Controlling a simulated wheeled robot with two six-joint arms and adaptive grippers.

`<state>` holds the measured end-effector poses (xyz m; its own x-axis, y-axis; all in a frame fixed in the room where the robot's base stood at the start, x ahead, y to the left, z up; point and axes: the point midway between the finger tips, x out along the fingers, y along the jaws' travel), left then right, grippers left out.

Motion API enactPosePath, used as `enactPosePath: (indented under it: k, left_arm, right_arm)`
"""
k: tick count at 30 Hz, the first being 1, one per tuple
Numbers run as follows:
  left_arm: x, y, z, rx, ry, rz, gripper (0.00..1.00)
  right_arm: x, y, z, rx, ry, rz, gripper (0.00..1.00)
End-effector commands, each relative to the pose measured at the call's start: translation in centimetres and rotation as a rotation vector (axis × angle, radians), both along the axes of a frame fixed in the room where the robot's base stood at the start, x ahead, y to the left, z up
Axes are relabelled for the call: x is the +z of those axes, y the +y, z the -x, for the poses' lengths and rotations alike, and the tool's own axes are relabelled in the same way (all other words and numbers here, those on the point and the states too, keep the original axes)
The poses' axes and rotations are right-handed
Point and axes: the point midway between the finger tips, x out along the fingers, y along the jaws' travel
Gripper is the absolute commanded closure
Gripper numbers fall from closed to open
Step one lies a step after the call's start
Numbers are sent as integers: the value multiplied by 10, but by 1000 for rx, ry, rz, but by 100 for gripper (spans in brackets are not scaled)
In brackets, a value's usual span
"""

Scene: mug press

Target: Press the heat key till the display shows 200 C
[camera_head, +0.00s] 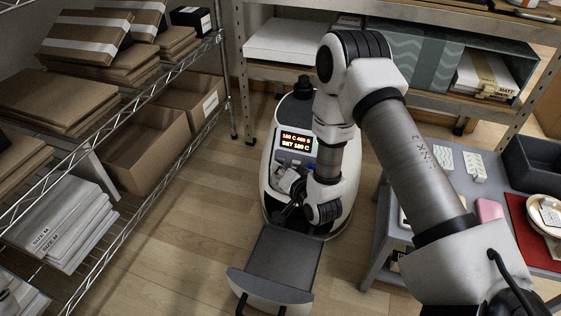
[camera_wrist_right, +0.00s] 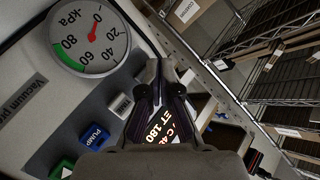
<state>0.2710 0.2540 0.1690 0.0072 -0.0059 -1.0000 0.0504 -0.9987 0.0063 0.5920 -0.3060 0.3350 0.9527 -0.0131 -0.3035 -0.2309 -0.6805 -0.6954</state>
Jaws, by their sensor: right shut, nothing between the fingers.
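The press (camera_head: 270,190) is a white and dark machine standing on the floor in the head view. Its lit display (camera_head: 296,142) appears to read 180 C with SET 180 C below; the fingers partly cover the display in the wrist view (camera_wrist_right: 158,138). The wrist view shows a grey TIME key (camera_wrist_right: 121,106), a blue PUMP key (camera_wrist_right: 95,135) and a green key (camera_wrist_right: 62,168). I cannot make out the heat key. My right gripper (camera_wrist_right: 168,76) is shut and empty, close over the panel; whether it touches a key is unclear. My left gripper is out of view.
A round pressure gauge (camera_wrist_right: 90,38) sits beside the keys. A grey tray (camera_head: 272,262) juts from the front of the press. A wire shelf with boxes (camera_head: 150,140) stands at left. A grey table (camera_head: 430,165) with small items stands at right.

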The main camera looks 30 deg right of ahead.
Motion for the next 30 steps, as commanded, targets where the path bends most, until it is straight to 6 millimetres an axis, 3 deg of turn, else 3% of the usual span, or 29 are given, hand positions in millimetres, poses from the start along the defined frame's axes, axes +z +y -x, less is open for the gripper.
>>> enactPosePath:
  k: [30]
  left_arm:
    - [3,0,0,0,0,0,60]
  right_arm:
    - [-2,-8,-8,0,0,0,100]
